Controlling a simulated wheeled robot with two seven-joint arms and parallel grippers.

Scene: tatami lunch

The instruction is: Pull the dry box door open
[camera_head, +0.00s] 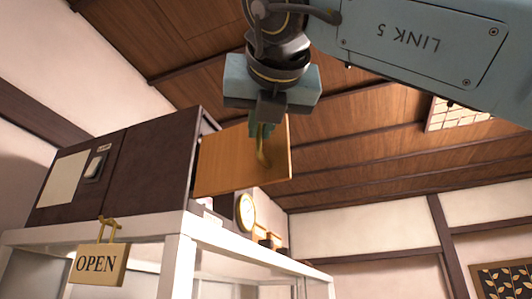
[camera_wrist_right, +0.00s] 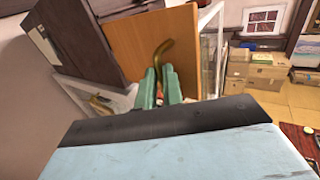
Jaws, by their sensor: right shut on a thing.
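The dry box (camera_head: 150,165) is a dark cabinet on a white-framed stand. Its light wooden door (camera_head: 228,165) stands swung out from the box's right side, partly open. The door also shows in the wrist view (camera_wrist_right: 135,45). A curved brass handle (camera_head: 262,155) is on the door; it also shows in the wrist view (camera_wrist_right: 160,52). My right gripper (camera_head: 262,134) reaches down from above, with its green fingers shut on the handle. The fingers hide part of the handle. In the wrist view the fingers (camera_wrist_right: 158,88) are close together at the handle. My left gripper is not in view.
The white stand (camera_head: 178,250) is below the box, with an OPEN sign (camera_head: 97,264) hanging in front. A round clock (camera_head: 246,212) is beyond the door. Cardboard boxes (camera_wrist_right: 253,70) stand on the floor at the right of the wrist view.

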